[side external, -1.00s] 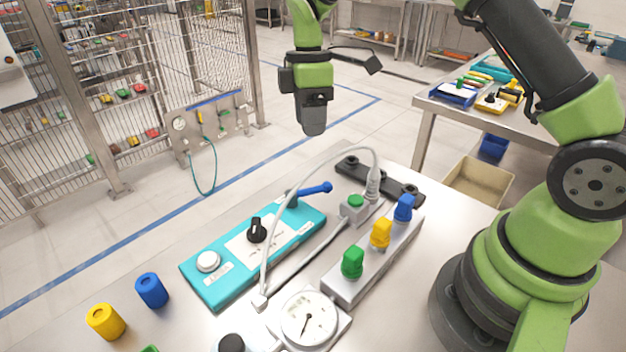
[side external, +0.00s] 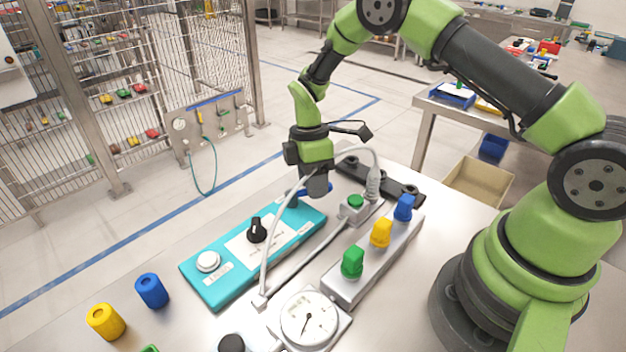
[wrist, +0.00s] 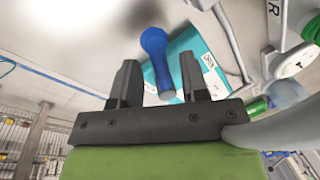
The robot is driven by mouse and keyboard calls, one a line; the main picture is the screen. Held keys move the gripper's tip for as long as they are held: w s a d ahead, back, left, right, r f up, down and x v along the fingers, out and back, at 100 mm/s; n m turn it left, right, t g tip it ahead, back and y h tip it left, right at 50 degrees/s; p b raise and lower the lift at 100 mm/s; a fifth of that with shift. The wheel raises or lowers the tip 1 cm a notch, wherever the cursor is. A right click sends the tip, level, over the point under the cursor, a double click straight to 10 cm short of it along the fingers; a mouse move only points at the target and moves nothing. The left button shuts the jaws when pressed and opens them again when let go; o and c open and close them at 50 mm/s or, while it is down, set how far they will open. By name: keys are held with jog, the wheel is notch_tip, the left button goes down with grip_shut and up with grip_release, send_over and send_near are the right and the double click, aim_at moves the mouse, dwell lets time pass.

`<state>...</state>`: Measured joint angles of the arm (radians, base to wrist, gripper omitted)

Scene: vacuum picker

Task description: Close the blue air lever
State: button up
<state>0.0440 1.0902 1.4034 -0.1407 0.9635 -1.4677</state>
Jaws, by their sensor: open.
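The blue air lever (wrist: 157,58) lies between and ahead of my gripper's two fingers in the wrist view, with its round knob pointing away. In the side view only a small blue bit of the lever (side external: 329,187) shows beside my gripper (side external: 316,190); the rest is hidden behind it. The lever sits at the far right end of the teal panel (side external: 212,284). My gripper (wrist: 157,82) is open, its dark fingers apart on either side of the lever, with nothing held between them.
The teal panel also carries a black knob (side external: 257,230) and a white button (side external: 208,261). A grey hose (side external: 268,232) arches close to my gripper. A grey block with green (side external: 352,262), yellow (side external: 381,233) and blue (side external: 404,207) knobs stands right of it. A gauge (side external: 309,319) sits in front.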

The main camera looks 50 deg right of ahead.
grip_shut()
jog(key=shift+d, duration=0.1)
jog(key=shift+w+d+n, duration=0.1)
jog(key=shift+w+n, duration=0.15)
jog(key=shift+n, duration=0.4)
jog(key=shift+w+d+n, duration=0.1)
jog(key=shift+w+n, duration=0.1)
jog(key=shift+n, duration=0.45)
jog(key=shift+w+n+h, duration=0.25)
jog(key=shift+w+n, duration=0.05)
jog(key=shift+n, duration=0.45)
jog(key=shift+w+n+h, duration=0.25)
jog(key=shift+w+n, duration=0.05)
jog(key=shift+n, duration=0.45)
grip_release()
